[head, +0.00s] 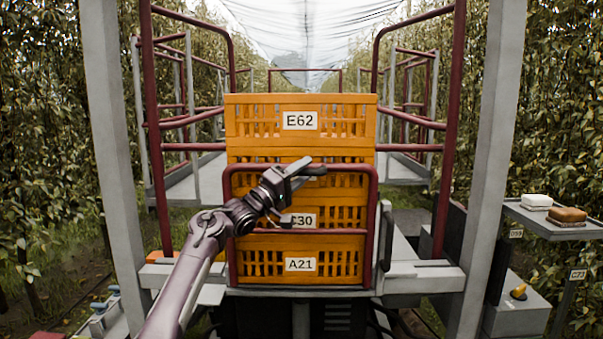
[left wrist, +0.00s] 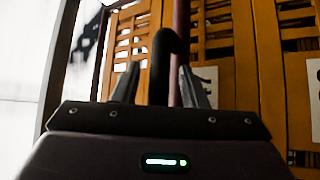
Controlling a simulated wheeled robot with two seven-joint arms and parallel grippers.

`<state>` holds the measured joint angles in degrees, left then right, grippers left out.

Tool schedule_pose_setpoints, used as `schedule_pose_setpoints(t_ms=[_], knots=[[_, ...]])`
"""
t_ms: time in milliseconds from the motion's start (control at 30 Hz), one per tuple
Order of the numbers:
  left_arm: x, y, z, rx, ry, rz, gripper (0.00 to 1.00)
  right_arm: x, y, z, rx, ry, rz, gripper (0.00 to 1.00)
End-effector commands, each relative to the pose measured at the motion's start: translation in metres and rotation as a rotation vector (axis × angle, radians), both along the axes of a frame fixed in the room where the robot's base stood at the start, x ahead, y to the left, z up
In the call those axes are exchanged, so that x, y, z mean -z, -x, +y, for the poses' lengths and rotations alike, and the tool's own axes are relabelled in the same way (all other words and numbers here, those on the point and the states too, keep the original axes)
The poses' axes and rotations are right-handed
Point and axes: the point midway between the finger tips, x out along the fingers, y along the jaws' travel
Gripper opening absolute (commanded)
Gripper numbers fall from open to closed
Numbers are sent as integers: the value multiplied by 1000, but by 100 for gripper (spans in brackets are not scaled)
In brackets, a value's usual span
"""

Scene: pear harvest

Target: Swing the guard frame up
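The guard frame (head: 374,210) is a dark red tube loop. It stands upright in front of the lower orange crates. My left gripper (head: 301,194) is in front of the crates, near the frame's top bar, its fingers spread apart. In the left wrist view my gripper fingers (left wrist: 160,90) show with a gap between them. A dark hooked piece (left wrist: 160,65) rises in that gap; I cannot tell what it belongs to. A dark red tube (left wrist: 181,35) shows just behind it. I see no firm grip on the frame. My right gripper is out of view.
Stacked orange crates (head: 300,103) stand behind the frame, with labels E62, C30 and A21. Dark red rails (head: 152,130) and grey posts (head: 108,130) flank them. A grey shelf (head: 560,228) with a white and a brown block is at right.

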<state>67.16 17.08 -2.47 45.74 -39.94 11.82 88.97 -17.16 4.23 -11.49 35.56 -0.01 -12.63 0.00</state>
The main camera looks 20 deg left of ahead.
Motion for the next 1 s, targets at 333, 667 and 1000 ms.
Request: schedule_pose_setpoints(t_ms=[333,667,1000], knots=[[8,8,7,-2,0,-1,40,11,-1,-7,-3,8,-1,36],[28,46,32,-3,-1,-2,40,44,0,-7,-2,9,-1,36],[30,60,41,-1,0,1,40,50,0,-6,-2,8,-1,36]])
